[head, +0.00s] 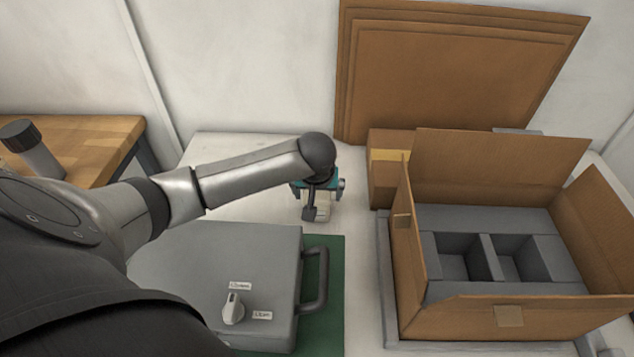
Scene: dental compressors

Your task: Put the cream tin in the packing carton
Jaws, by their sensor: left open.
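The packing carton (428,315) stands open on the right, its flaps spread. A grey insert (475,218) inside it has two empty-looking compartments. A small cream thing, likely the cream tin (323,203), sits on the white table left of the carton, mostly hidden by my left gripper (316,211). The gripper points down over it with jaws open. One dark finger shows in front of it; I cannot tell whether it touches. My right gripper is not in view.
A grey case (200,265) with a handle and a white knob lies on a green mat (335,260) in front of my left arm. Flat cardboard sheets (450,65) lean on the wall. A closed taped box (385,185) stands behind the carton's left wall.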

